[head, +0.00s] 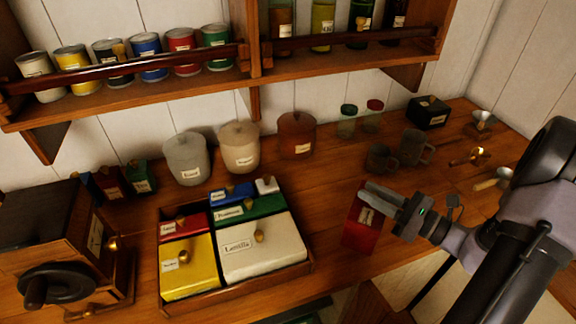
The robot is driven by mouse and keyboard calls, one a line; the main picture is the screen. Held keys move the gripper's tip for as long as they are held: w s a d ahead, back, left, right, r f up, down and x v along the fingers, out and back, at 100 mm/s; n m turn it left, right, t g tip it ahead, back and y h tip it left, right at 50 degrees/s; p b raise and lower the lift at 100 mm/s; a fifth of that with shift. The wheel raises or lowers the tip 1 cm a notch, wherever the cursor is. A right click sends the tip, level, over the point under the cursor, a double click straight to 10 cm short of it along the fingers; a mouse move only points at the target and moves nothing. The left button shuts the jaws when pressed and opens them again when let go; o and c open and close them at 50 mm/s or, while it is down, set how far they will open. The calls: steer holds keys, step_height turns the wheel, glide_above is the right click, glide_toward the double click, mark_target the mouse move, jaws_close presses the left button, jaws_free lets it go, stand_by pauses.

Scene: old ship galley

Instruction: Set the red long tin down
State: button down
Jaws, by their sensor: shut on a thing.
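The red long tin (361,234) is upright in the head view, right of the middle, near the counter's front edge. My gripper (370,202) reaches in from the right and is shut on the tin's upper part. The fingers hide part of its top and label. I cannot tell whether the tin's base touches the wooden counter (327,206).
A wooden tray (311,266) of labelled coloured boxes is left of the tin. Two dark mugs (412,147) stand behind it. A grinder (60,245) is at far left; canisters (240,150) line the back. Bare counter lies between the tray and the tin.

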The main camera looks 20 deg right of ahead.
steer(key=shift+w+d, duration=0.1)
steer(key=shift+d, duration=0.35)
steer(key=w+d+f+b, duration=0.5)
steer(key=w+d, duration=0.3)
steer(key=d, duration=0.4)
steer(key=shift+w+d, duration=0.2)
steer(key=shift+w, duration=0.05)
steer(key=shift+f, duration=0.2)
steer(key=c, duration=1.3)
jaws_free()
steer(key=shift+o, duration=0.2)
steer(key=shift+r, duration=0.15)
